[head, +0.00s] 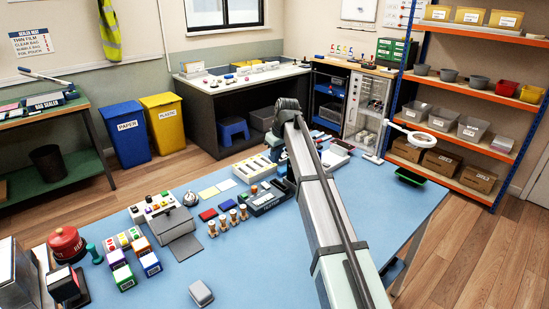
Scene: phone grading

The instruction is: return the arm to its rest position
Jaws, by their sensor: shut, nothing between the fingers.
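My arm (325,210) rises from the bottom right over the blue worktable (225,262) to a dark joint (288,112) near the middle of the view. Beyond that joint the arm is mostly hidden behind its own long link. I cannot make out my gripper or its fingertips. I see no object carried by the visible part of the arm.
The worktable holds a red canister (66,244), several small coloured boxes, a grey device (178,230) and a grey lidded item (201,293). Shelves (480,95) stand behind. The table's front middle is mostly clear.

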